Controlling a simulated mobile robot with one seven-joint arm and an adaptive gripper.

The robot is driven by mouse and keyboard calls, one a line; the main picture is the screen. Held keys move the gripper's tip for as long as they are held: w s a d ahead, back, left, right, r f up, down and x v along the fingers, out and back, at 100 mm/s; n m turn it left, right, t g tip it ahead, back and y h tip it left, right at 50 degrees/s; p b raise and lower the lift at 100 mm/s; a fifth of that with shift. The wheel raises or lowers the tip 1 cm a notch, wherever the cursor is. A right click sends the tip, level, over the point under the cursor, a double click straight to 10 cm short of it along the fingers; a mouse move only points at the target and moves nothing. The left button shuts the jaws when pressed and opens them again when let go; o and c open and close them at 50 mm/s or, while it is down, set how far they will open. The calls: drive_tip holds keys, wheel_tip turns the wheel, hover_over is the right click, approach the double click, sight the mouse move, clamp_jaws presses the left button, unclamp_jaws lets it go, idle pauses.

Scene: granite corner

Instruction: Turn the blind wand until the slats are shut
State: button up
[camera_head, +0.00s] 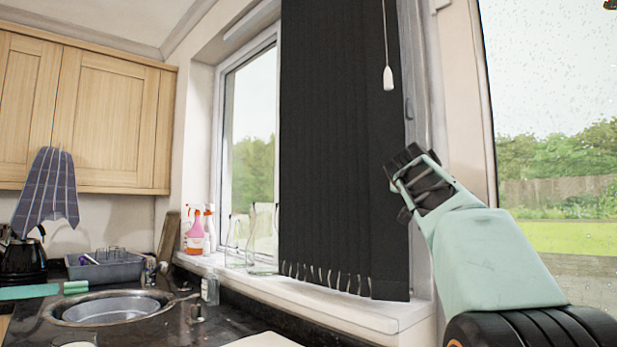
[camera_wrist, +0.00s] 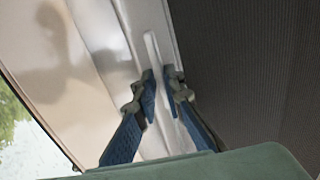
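The blind (camera_head: 335,150) has dark vertical slats that hang over the right part of the window. They look nearly closed together, with small pale gaps along the bottom edge. A thin cord with a white pull (camera_head: 388,78) hangs in front of the upper right slats. My gripper (camera_head: 403,170) is below the pull, by the blind's right edge, and apart from the pull. In the wrist view its fingers (camera_wrist: 160,80) are a narrow gap apart. A pale rod-like part (camera_wrist: 151,50) lines up with that gap; I cannot tell whether it is the wand or a window handle, or whether they touch.
The white sill (camera_head: 300,295) runs below the blind, with spray bottles (camera_head: 196,232) and clear glassware (camera_head: 262,240) on its left part. A sink (camera_head: 110,308) is at lower left. A second window (camera_head: 555,150) is on the right, beyond a wall strip.

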drive_tip(key=shift+s+d+r+p, duration=0.35)
drive_tip(key=shift+r+p, duration=0.25)
drive_tip(key=shift+p, duration=0.25)
drive_tip(key=y+p, duration=0.1)
drive_tip(key=p, duration=0.1)
drive_tip(key=n+t+y+p, duration=0.1)
drive_tip(key=p, duration=0.2)
drive_tip(key=shift+w+a+f+n, duration=0.1)
drive_tip(key=shift+w+a+n, duration=0.1)
drive_tip(key=shift+w+n, duration=0.1)
drive_tip(key=shift+p, duration=0.6)
drive_tip(key=y+p, duration=0.1)
drive_tip(key=p, duration=0.3)
drive_tip(key=n+y+p, duration=0.1)
drive_tip(key=p, duration=0.2)
drive_tip(key=shift+a+f+n+t+p, duration=0.15)
drive_tip(key=shift+f+n+t+p, duration=0.05)
drive_tip(key=shift+n+t+p, duration=0.15)
drive_tip(key=y+p, duration=0.1)
drive_tip(key=p, duration=0.2)
drive_tip(key=n+y+p, duration=0.1)
drive_tip(key=p, duration=0.2)
drive_tip(key=n+y+p, duration=0.1)
drive_tip(key=p, duration=0.3)
drive_tip(key=shift+d+y, duration=0.35)
drive_tip(key=shift+y, duration=0.05)
